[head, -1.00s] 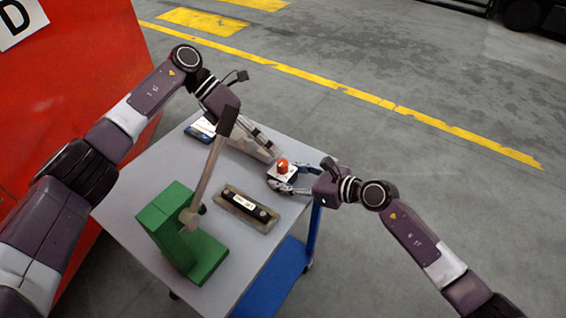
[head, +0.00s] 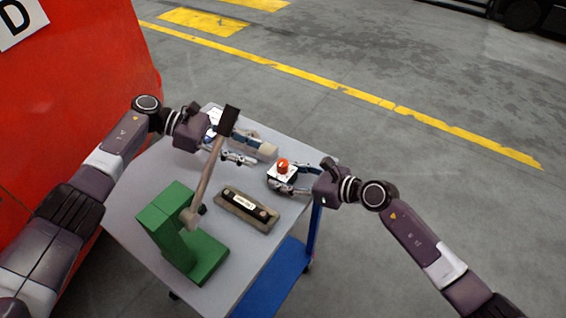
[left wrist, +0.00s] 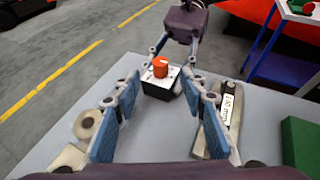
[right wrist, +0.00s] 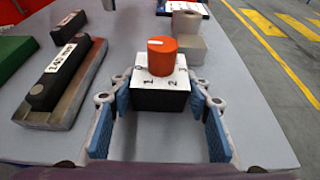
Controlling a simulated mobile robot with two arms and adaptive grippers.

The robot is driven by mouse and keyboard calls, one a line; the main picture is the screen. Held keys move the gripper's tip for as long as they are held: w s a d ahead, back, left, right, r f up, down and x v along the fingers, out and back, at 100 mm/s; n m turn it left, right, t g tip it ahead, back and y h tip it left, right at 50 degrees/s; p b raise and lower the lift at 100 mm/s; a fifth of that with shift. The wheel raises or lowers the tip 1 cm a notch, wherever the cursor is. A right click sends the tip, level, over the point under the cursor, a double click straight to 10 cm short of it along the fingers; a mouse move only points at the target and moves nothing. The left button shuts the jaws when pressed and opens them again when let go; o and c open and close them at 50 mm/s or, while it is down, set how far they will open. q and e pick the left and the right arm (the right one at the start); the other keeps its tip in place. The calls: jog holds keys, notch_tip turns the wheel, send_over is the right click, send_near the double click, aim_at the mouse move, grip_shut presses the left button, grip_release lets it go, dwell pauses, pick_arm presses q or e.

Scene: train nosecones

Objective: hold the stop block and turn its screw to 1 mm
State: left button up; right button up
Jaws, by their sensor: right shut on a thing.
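The stop block (head: 283,178) is a small black block with a white top and an orange-red screw knob (head: 283,164). In the right wrist view the knob (right wrist: 162,56) stands over a numbered scale on the white top; I cannot read its setting surely. My right gripper (head: 293,180) is shut on the stop block (right wrist: 160,98), one finger on each side, at the table's right edge. My left gripper (head: 247,157) is open and empty, left of the block. In the left wrist view its fingers are wide apart, with the stop block (left wrist: 160,86) ahead between them.
A grey bar with a black, mm-labelled gauge (head: 247,208) lies on the table (head: 140,190). A green stand (head: 185,240) and a hammer (head: 208,180) are at the front left. A beige part (head: 267,150) stands close by my left gripper. The red body (head: 75,90) is at left.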

aim_at(279, 162)
pick_arm(q)
jog(key=x, duration=1)
jog(key=shift+a, duration=0.1)
grip_shut()
